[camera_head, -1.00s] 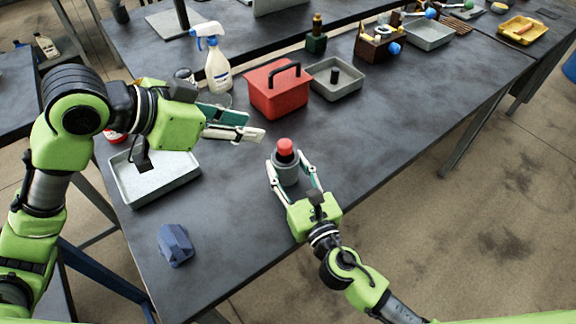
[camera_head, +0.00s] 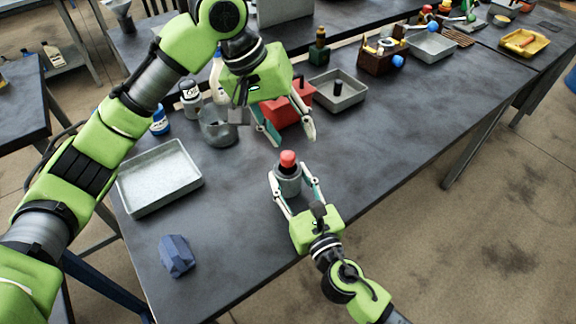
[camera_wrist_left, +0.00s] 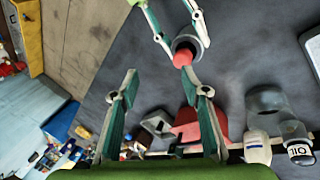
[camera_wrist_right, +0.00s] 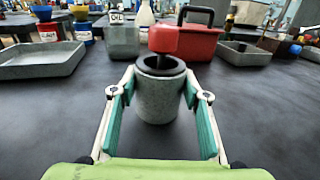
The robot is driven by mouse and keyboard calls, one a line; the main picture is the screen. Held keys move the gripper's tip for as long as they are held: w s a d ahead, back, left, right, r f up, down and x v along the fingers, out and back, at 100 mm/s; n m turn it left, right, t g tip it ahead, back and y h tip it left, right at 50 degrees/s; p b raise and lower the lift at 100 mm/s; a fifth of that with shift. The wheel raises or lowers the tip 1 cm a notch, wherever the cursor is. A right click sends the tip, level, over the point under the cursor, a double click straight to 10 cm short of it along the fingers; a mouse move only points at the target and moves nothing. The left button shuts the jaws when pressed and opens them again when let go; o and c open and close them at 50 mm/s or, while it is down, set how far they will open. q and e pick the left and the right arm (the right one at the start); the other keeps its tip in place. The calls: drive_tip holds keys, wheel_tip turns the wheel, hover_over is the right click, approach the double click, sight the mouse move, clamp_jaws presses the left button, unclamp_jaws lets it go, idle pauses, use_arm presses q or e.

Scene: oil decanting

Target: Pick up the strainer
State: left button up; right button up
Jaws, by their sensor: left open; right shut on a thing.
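I cannot pick out a strainer with certainty. A grey cylindrical cup (camera_head: 289,182) stands upright near the table's front edge, with a red-topped piece (camera_head: 287,158) in its mouth. My right gripper (camera_head: 293,176) is shut around the cup, one finger on each side; the right wrist view shows this cup (camera_wrist_right: 158,100) and red top (camera_wrist_right: 164,41) closely. My left gripper (camera_head: 293,138) is open and empty, pointing down just beyond the red top. In the left wrist view, the red top (camera_wrist_left: 183,59) lies just past the open fingertips.
A red box (camera_head: 292,106) with a black handle is behind my left gripper. A grey pot (camera_head: 216,130) stands left of it. An empty grey tray (camera_head: 160,180) and a blue block (camera_head: 177,256) lie at the left. Another tray (camera_head: 345,97) is behind.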

sight(288, 155)
use_arm(q)
drive_tip(key=n, duration=0.1)
drive_tip(key=r+n+y, duration=0.1)
drive_tip(key=n+y, duration=0.1)
drive_tip(key=shift+w+d+r+g, duration=0.2)
drive_tip(key=shift+w+d+g, duration=0.1)
drive_tip(key=shift+w+g, duration=0.1)
drive_tip(key=f+n, duration=0.1)
drive_tip(key=f, duration=0.2)
drive_tip(key=f+n+y, duration=0.1)
drive_tip(key=f, duration=0.3)
drive_tip(key=a+f+n+y, duration=0.1)
drive_tip(key=f, duration=0.2)
drive_tip(key=shift+w+f+n, duration=0.2)
drive_tip(key=shift+w+n, duration=0.1)
drive_tip(key=c, duration=1.2)
